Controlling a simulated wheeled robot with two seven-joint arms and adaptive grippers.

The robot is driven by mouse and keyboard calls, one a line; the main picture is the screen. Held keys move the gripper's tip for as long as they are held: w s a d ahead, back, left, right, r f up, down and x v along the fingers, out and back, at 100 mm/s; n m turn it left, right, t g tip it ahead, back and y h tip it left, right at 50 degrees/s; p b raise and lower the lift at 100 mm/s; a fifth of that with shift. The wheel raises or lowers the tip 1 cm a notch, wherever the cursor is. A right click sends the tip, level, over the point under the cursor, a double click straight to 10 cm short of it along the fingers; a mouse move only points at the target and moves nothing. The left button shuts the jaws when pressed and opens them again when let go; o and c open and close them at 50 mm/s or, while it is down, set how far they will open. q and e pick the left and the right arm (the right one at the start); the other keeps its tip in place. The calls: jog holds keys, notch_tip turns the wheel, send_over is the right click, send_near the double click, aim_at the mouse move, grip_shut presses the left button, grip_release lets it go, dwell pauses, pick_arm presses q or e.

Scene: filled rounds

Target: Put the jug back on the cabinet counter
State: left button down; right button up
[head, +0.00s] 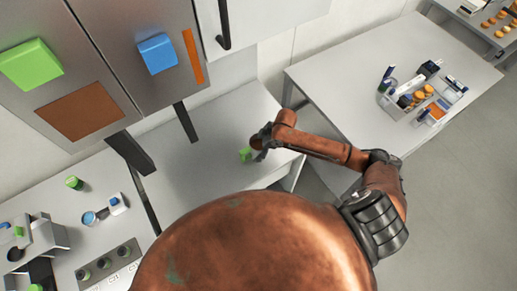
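My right arm reaches in from the right, and its gripper (261,151) is over the white counter (205,160) in the middle of the head view. A small green object (245,154) is right beside the gripper's fingertips. It may be the jug, but it is too small to tell its shape. I cannot tell whether the fingers touch it or are closed on it, or whether it rests on the counter. My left gripper is not in view.
Grey upper cabinets (118,28) with dark handles hang above the counter. At the left are a green cup (73,183) and a panel with knobs (108,264). A white table (345,85) at the right holds a filled tray (415,99). Most of the middle counter is clear.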

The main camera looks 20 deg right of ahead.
jog(key=o, duration=1.6)
jog(key=shift+o, duration=0.2)
jog(key=b+v, duration=0.1)
jog(key=v, duration=1.1)
jog(key=shift+s, duration=0.1)
